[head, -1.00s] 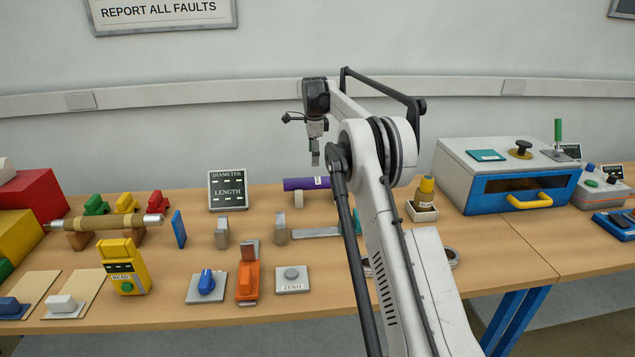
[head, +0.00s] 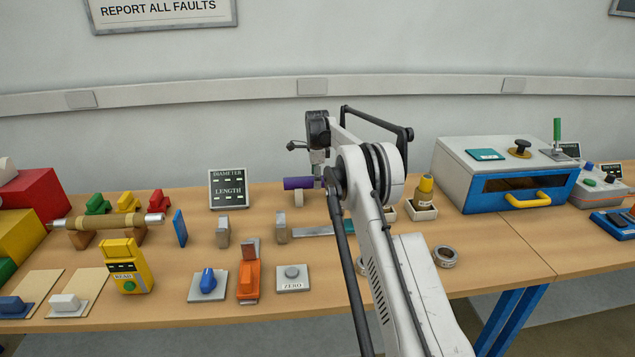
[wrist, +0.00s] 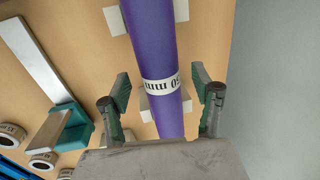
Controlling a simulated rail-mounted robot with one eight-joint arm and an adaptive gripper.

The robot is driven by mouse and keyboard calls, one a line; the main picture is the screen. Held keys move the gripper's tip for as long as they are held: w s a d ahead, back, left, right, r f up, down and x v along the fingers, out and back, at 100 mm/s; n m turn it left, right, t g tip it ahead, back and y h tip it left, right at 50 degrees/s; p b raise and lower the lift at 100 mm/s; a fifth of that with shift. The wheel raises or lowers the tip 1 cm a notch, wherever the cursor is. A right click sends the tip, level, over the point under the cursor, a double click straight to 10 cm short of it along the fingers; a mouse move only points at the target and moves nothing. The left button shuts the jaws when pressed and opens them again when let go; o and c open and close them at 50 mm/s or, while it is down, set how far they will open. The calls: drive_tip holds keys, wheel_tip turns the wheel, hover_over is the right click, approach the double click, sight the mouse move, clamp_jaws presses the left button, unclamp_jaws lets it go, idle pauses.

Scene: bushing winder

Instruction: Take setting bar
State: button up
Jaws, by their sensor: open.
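The purple setting bar (head: 298,183) lies level on pale supports at the back of the bench. In the wrist view the bar (wrist: 150,40) runs from top to bottom and carries a white label band partly reading "50 mm". My gripper (wrist: 161,88) is open, with one finger on each side of the bar near the label. Gaps show between both fingers and the bar. In the head view my gripper (head: 318,170) is at the right part of the bar, and my arm hides the bar's right end.
A grey flat strip with a green end (head: 313,231) lies in front of the bar. The display board (head: 228,188) stands to the left. A yellow-capped bottle (head: 426,190) in a holder and a blue-white cabinet (head: 510,175) are to the right. The wall is close behind.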

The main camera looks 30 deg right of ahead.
drive_tip(key=shift+w+d+f, duration=0.1)
drive_tip(key=shift+w+f, duration=0.1)
drive_tip(key=shift+f, duration=1.05)
drive_tip(key=shift+c, duration=0.5)
clamp_jaws()
